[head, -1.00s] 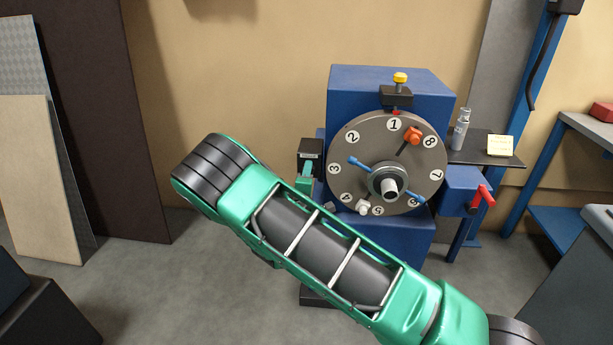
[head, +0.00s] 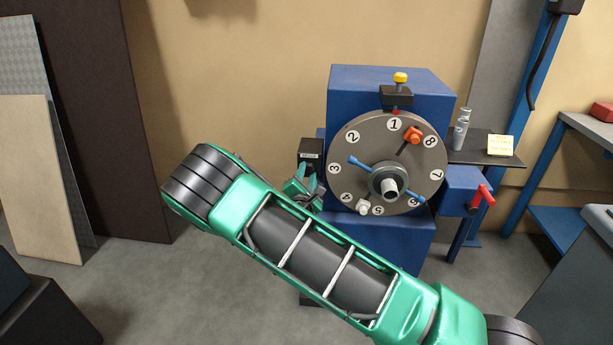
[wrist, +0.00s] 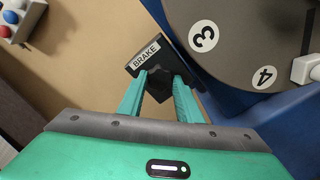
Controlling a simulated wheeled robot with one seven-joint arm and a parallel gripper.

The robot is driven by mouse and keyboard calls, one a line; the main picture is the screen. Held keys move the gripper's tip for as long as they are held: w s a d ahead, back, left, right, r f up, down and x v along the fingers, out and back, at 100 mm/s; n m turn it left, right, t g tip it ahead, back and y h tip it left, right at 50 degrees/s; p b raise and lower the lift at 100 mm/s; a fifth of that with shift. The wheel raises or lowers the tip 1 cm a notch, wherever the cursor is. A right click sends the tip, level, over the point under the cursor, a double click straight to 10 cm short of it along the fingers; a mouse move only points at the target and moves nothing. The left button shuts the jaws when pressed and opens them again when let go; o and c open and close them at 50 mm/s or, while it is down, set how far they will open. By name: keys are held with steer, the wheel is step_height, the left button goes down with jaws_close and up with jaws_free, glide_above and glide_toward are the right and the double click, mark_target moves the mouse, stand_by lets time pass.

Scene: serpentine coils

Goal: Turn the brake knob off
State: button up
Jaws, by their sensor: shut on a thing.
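The brake box (head: 311,149) is a small dark box on the left side of the blue machine in the head view. In the wrist view the box (wrist: 176,48) carries a white BRAKE label (wrist: 146,53) and appears tilted. Its black brake knob (wrist: 158,82) sits between the two green fingers of my gripper (wrist: 160,85), one finger on each side. My gripper is shut on the knob. In the head view my gripper (head: 306,184) is just below the box, partly behind my arm, and the knob is hidden there.
A grey numbered dial (head: 372,150) with a blue-ended handle and a red-orange knob (head: 413,135) is right of the brake. A red lever (head: 482,196) is further right. Red, blue and white buttons (wrist: 12,17) show at the wrist view's top left.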

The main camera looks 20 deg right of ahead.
steer(key=shift+a+f+n, duration=0.25)
steer(key=shift+n, duration=0.15)
steer(key=o, duration=0.9)
steer(key=shift+o, duration=0.7)
steer(key=shift+d+r, duration=0.1)
steer(key=shift+d, duration=0.05)
steer(key=v, duration=1)
steer(key=shift+s, duration=0.35)
steer(key=shift+s, duration=0.1)
